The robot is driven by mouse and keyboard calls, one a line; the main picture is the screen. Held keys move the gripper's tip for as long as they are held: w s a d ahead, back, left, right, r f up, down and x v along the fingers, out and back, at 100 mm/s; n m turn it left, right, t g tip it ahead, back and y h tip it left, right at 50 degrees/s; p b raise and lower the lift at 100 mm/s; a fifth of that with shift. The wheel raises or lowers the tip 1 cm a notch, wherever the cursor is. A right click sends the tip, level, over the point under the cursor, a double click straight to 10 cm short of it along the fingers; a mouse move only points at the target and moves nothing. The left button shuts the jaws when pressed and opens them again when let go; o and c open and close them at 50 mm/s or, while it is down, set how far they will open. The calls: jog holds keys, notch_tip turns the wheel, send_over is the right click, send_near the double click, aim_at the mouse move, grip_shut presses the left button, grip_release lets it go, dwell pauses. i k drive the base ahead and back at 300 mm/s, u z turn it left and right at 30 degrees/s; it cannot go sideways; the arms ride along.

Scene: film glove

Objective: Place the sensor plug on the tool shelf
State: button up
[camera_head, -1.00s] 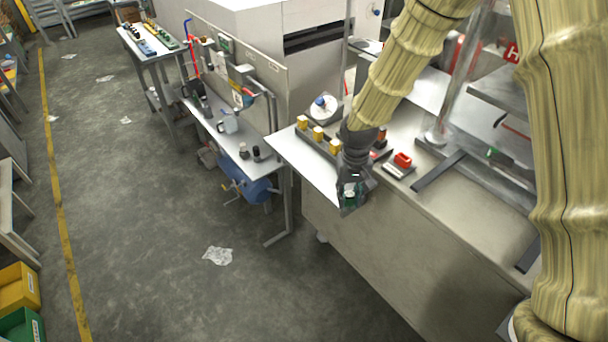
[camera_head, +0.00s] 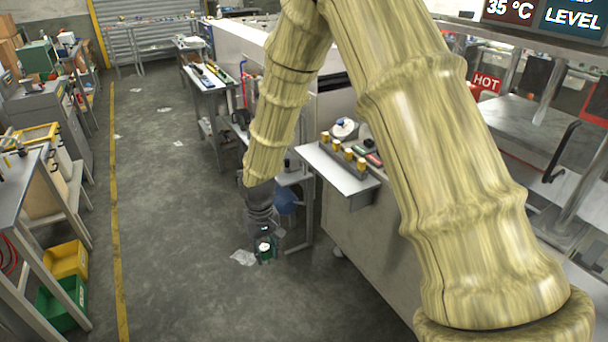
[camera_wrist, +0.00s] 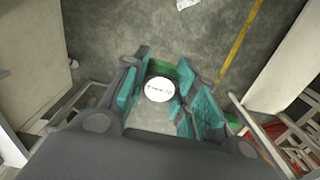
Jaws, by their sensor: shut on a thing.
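My gripper (camera_head: 265,254) hangs low over the aisle in the head view, shut on a small green piece with a round white face, which I take to be the sensor plug (camera_wrist: 158,89). In the wrist view the teal finger pads stand on both sides of it, and the floor lies beyond. The white face also shows in the head view (camera_head: 264,246). I cannot tell for sure which surface is the tool shelf. A grey stand (camera_head: 199,82) with rows of coloured items is at the back. A bench (camera_head: 292,179) behind my arm is mostly hidden.
A side ledge (camera_head: 339,181) with several yellow-topped pieces is right of my gripper. Yellow (camera_head: 66,259) and green (camera_head: 62,301) bins stand at the left bench. Crumpled paper (camera_head: 243,257) lies on the floor. The aisle along the yellow line (camera_head: 115,190) is open.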

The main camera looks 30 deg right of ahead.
aim_at(325, 166)
jog(key=u, duration=0.4)
jog(key=i, duration=2.2)
jog(key=z, duration=1.35)
jog(key=i, duration=0.65)
jog(key=z, duration=0.8)
